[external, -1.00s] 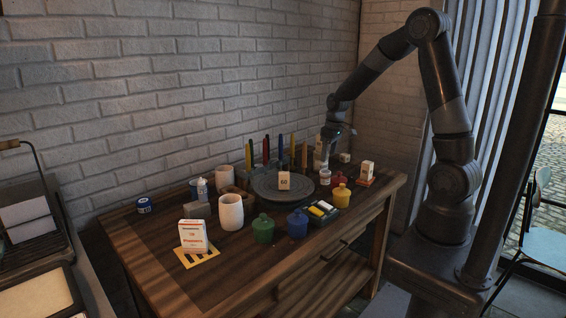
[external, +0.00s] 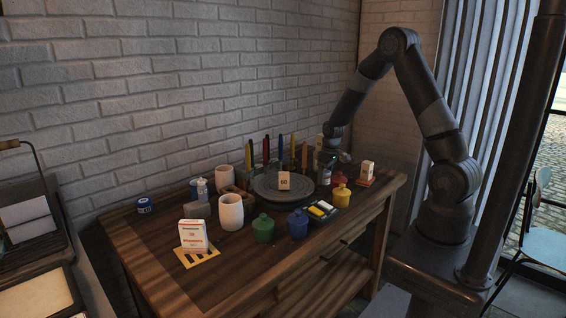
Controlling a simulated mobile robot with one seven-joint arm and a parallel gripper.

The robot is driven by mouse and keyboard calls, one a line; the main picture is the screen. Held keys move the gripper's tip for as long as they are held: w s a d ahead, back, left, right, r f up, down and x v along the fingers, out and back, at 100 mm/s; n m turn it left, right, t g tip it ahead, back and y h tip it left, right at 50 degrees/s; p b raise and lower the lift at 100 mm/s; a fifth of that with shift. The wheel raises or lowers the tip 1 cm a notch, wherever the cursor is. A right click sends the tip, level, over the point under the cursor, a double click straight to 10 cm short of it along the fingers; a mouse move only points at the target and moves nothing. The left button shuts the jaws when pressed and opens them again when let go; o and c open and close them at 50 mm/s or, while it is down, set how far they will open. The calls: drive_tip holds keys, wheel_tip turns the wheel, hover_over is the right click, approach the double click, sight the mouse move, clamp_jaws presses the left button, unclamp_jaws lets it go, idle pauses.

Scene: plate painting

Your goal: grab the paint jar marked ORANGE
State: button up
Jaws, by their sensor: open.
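I cannot read the word ORANGE on any jar in this view. My gripper (external: 326,174) is low over the back right of the wooden table (external: 150,250), just right of the round grey turntable (external: 262,187). It is open. A small pale jar with a reddish label stood at this spot in the earlier picture. Now my gripper covers that spot, and I cannot tell whether the jar is between the fingers or touched by them. A small blue jar (external: 144,205) stands at the table's left.
Lidded pots stand along the front: green (external: 263,229), blue (external: 297,224) and yellow (external: 341,196). A red pot (external: 339,179) is close beside my gripper. A white block (external: 284,181) stands on the turntable. Upright coloured tools (external: 280,150) stand behind it. A box (external: 367,170) stands to the right.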

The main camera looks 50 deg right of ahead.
drive_tip(key=shift+f, duration=0.35)
drive_tip(key=c, duration=1.1)
drive_tip(key=shift+w+r, duration=0.1)
drive_tip(key=shift+r, duration=0.05)
